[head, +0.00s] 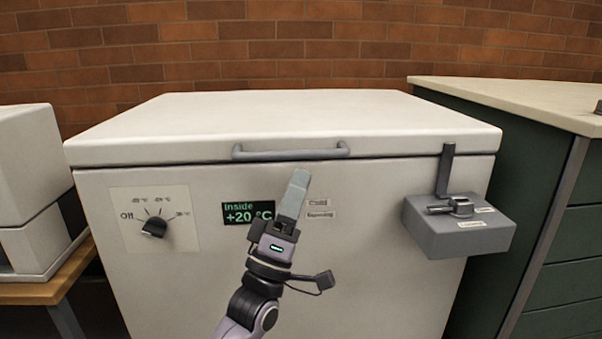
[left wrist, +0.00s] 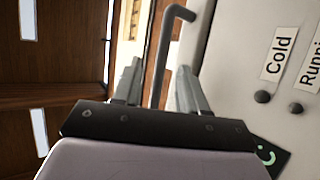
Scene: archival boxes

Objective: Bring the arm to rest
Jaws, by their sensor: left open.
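My left gripper (head: 297,180) is in front of the white chest freezer (head: 380,250), its fingertips just below the grey bar handle (head: 290,153) on the lid's front edge. In the left wrist view, the two fingers of my left gripper (left wrist: 159,66) stand apart. The grey handle (left wrist: 166,45) shows in the gap between them, apparently not gripped. I cannot tell whether a finger touches it. The freezer lid (head: 250,110) looks closed. My right gripper is not in view.
A dial (head: 154,227) and a display (head: 248,213) reading +20 °C are on the freezer front. A grey latch box (head: 458,225) juts out at the right. A green cabinet (head: 565,235) stands at right, a white appliance (head: 35,190) on a wooden table at left.

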